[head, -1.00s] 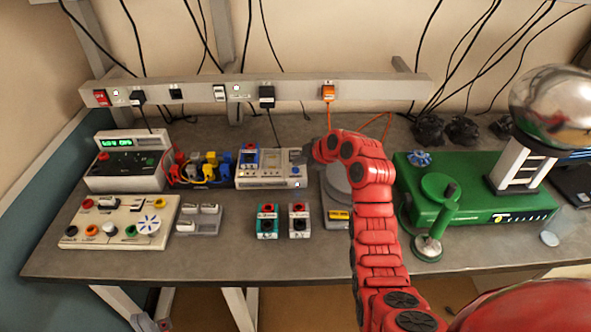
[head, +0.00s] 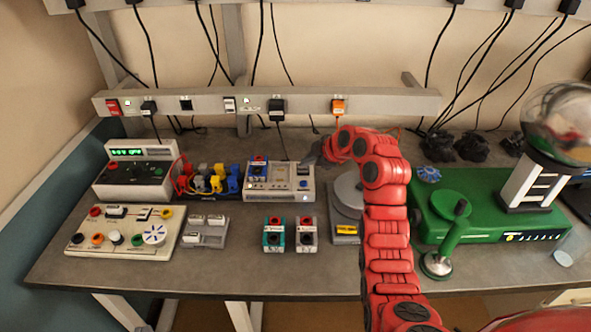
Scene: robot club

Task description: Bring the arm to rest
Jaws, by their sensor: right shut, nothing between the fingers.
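My right arm is red and reaches over the bench from the bottom right. Its dark gripper (head: 311,160) is shut and empty, small in the view and pointing left. It appears at the right end of the grey instrument box (head: 283,189) with a blue block on top; I cannot tell whether it touches the box. The arm partly hides the round-plate scale (head: 345,228). My left gripper is not in view.
On the left are a meter with a green display (head: 134,177) and a cream control panel (head: 120,232). Two small socket blocks (head: 274,239) stand centre front. Right of the arm are a green machine (head: 475,205) and a shiny dome.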

